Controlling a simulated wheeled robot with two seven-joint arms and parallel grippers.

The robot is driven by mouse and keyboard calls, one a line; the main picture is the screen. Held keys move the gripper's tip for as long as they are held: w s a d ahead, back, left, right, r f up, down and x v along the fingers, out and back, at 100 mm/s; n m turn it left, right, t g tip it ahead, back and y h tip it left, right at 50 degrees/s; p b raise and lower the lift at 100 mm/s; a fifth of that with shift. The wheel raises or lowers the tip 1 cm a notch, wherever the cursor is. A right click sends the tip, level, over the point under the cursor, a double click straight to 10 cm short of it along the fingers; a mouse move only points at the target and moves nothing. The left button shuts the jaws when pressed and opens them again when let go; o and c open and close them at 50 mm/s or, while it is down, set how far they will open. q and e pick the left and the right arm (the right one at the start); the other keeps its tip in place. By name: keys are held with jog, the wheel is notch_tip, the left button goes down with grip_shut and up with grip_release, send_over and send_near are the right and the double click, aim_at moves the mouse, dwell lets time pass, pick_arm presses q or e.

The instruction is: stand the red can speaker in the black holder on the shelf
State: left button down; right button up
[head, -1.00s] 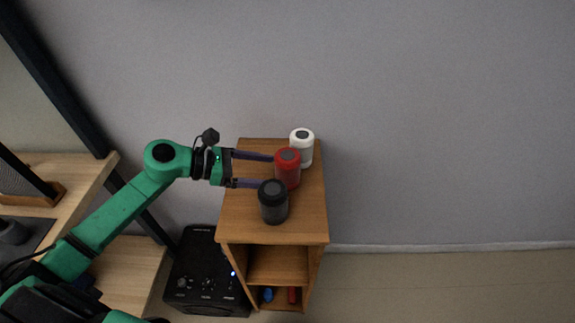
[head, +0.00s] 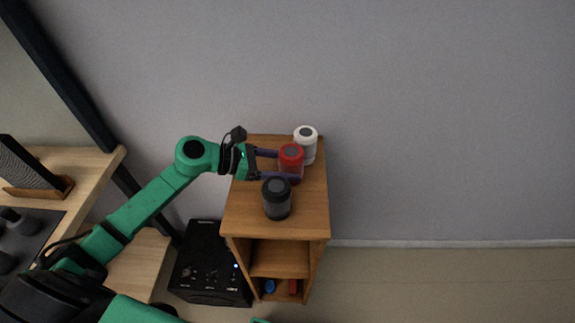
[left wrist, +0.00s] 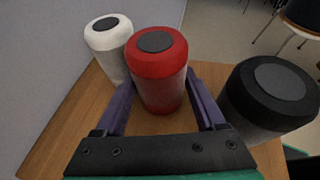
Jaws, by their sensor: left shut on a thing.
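The red can speaker (head: 291,157) stands upright on top of a wooden cabinet, between a white can (head: 306,143) behind it and a black can (head: 277,199) in front. My left gripper (head: 287,166) reaches in from the left and is shut on the red can speaker, one finger on each side. In the left wrist view the red can speaker (left wrist: 160,72) is between the purple fingers, with the white can (left wrist: 110,45) to the left and the black can (left wrist: 268,95) close by the right finger. I cannot make out the black holder. My right gripper is out of view.
The wooden cabinet (head: 307,218) has open compartments below, with small blue and red items low inside. A black box (head: 208,268) with a lit blue dot stands on the floor beside it. A wooden surface (head: 87,168) with dark items is at the left.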

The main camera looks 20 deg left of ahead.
pick_arm(q)
notch_tip(320, 180, up, 20)
jog(key=shift+b, duration=0.35)
jog(key=shift+f, duration=0.1)
